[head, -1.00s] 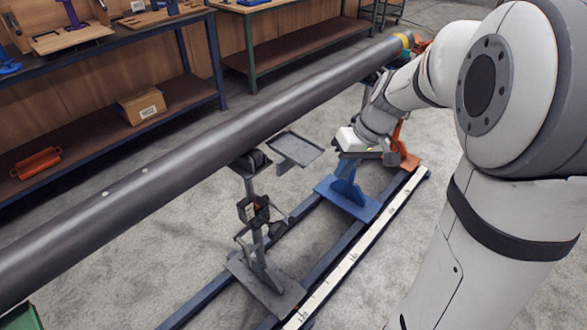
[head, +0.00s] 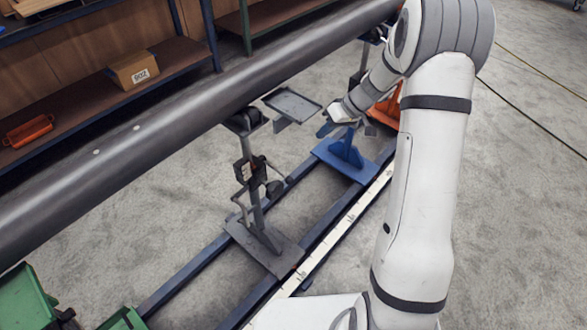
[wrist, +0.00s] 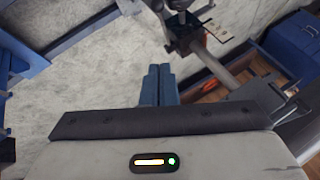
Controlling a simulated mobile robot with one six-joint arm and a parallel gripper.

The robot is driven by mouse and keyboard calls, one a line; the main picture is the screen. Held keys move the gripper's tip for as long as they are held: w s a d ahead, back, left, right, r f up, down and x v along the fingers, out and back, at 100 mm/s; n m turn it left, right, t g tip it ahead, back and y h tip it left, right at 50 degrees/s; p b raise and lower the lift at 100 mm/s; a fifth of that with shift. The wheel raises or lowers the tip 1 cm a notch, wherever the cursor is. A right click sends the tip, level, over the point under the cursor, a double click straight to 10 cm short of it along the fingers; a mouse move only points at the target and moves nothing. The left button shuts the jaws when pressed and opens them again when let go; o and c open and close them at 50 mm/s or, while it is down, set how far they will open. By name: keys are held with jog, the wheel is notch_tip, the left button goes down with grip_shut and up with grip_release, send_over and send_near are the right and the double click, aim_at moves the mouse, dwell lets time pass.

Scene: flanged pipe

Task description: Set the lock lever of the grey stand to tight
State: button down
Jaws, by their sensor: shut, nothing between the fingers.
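The grey stand (head: 252,170) stands on the rails under the long dark pipe (head: 150,135). Its post carries a dark clamp block (head: 250,172) with crank-like and knob-like parts beside it. I cannot tell for sure which part is the lock lever or how it is set. In the wrist view the stand's clamp area (wrist: 186,32) is at the top, beyond the fingertips. My gripper (head: 325,130) is right of the stand, near the grey tray and apart from the clamp. Its blue fingers (wrist: 159,72) are together and empty.
A grey tray (head: 292,104) sticks out right of the stand's head. A blue stand (head: 345,155) and an orange stand (head: 388,108) are farther along the rails. Green bins (head: 25,300) are at lower left. A shelf with a cardboard box (head: 134,70) is behind the pipe.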

jog(key=s+d+f+x, duration=0.1)
jog(key=x, duration=1.6)
jog(key=shift+s+f, duration=0.3)
jog(key=shift+s, duration=0.35)
